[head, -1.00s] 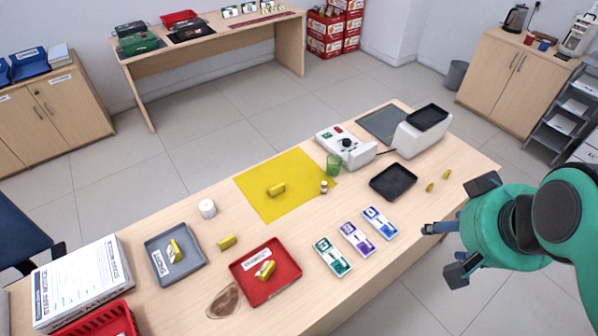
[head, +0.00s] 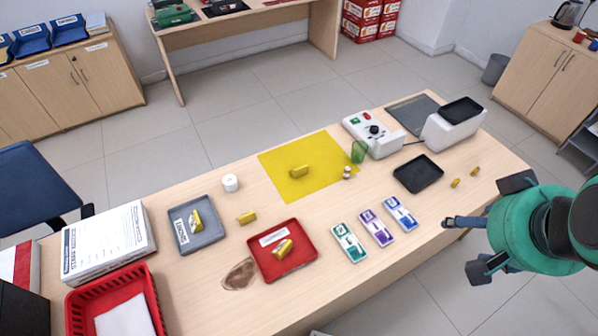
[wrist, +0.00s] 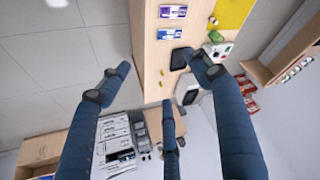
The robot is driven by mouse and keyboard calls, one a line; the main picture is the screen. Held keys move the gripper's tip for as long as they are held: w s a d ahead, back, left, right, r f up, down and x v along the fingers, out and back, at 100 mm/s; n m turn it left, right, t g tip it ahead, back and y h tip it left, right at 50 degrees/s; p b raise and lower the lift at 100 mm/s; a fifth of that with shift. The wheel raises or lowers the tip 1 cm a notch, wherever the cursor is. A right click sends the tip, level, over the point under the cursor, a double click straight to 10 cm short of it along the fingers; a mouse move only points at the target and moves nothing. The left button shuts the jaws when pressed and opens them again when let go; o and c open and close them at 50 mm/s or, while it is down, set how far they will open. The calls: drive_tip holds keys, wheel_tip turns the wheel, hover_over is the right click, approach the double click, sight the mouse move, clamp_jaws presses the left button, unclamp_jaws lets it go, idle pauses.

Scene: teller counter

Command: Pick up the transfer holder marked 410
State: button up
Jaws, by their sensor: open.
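Several small yellow holder-like pieces lie on the counter in the head view, and I cannot read a 410 on any. One is on the yellow mat (head: 325,184), the piece (head: 299,171) lying near its middle. One piece (head: 196,222) is in the grey tray (head: 213,240), one (head: 247,218) lies on bare wood, and one (head: 283,249) is in the red tray (head: 303,262). Two smaller yellow pieces (head: 456,183) (head: 475,171) lie at the right end. My gripper (head: 468,235) is open and empty, off the counter's front right edge. Its spread fingers show in the wrist view (wrist: 160,75).
Cash-like teal, purple and blue packs (head: 377,228) lie near the front edge. A black tray (head: 418,187), a white device (head: 372,146) and a green cup (head: 358,152) stand behind. A red basket (head: 148,292) and a boxed stack (head: 108,240) are at the left.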

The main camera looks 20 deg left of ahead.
drive_tip(key=w+a+f+m+g+y, duration=0.1)
drive_tip(key=w+a+f+m, duration=0.15)
drive_tip(key=w+a, duration=0.5)
drive_tip(key=w+a+f+m, duration=0.1)
drive_tip(key=w+a+f, duration=0.25)
drive_tip(key=w, duration=0.75)
drive_tip(key=w+a+f+m+g+y, duration=0.1)
drive_tip(key=w+a+f, duration=0.1)
drive_tip(key=w+a, duration=0.6)
drive_tip(key=w+a+f+m, duration=0.1)
drive_tip(key=w+a+f, duration=0.3)
drive_tip(key=a+f, duration=0.3)
drive_tip(key=w+a+f+m+p, duration=0.1)
drive_tip(key=w+a+f+m, duration=0.1)
drive_tip(key=w+a+f, duration=0.2)
drive_tip(key=w+a+f+m+g, duration=0.1)
drive_tip(key=w+a+f, duration=0.4)
drive_tip(key=a+f, duration=0.5)
wheel_tip(320, 180, down, 7)
drive_tip(key=shift+f+m+p, duration=0.15)
drive_tip(key=shift+m+p, duration=0.15)
drive_tip(key=shift+m, duration=0.15)
drive_tip(key=shift+f, duration=0.1)
